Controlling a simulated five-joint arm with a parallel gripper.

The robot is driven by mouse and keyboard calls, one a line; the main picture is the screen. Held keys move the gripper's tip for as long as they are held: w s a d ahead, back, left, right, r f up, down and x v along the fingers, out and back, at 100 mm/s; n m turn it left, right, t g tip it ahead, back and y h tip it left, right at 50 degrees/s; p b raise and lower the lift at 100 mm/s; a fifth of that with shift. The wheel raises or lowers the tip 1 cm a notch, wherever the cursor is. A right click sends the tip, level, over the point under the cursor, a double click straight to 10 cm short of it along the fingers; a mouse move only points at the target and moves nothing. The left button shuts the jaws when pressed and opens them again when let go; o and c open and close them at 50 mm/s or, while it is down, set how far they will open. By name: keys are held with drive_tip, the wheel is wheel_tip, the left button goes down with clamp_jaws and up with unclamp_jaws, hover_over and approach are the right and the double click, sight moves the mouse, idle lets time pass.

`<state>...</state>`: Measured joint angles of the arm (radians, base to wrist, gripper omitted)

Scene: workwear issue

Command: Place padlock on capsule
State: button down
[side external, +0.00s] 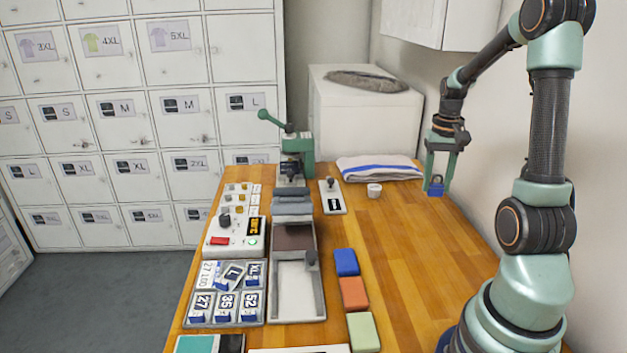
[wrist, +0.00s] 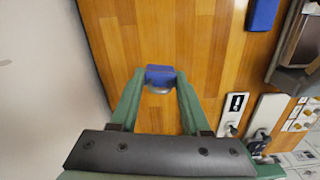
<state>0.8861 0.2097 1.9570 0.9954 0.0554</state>
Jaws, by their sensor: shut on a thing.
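The blue padlock (side external: 435,189) hangs between the fingertips of my gripper (side external: 437,182), near the table's right edge. In the wrist view the padlock (wrist: 160,73) sits between the two green fingers of my gripper (wrist: 161,78), with a grey curved part on its near side. The gripper is shut on it. How high it is above the table is hard to tell. A small white cup-like thing (side external: 374,190), which may be the capsule, stands on the table to the left of the gripper. It is not clearly seen in the wrist view.
A folded towel (side external: 378,168) lies behind the white cup-like thing. A switch plate (side external: 332,198) and a green press (side external: 294,160) are further left. Blue (side external: 346,262), orange (side external: 354,293) and green (side external: 363,332) blocks line the tray (side external: 321,290). The right side of the table is clear.

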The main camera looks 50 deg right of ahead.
wheel_tip(320, 180, down, 13)
drive_tip(key=shift+f, duration=0.2)
idle(0.3)
drive_tip(key=shift+f, duration=0.1)
drive_tip(key=shift+c, duration=1.9)
unclamp_jaws()
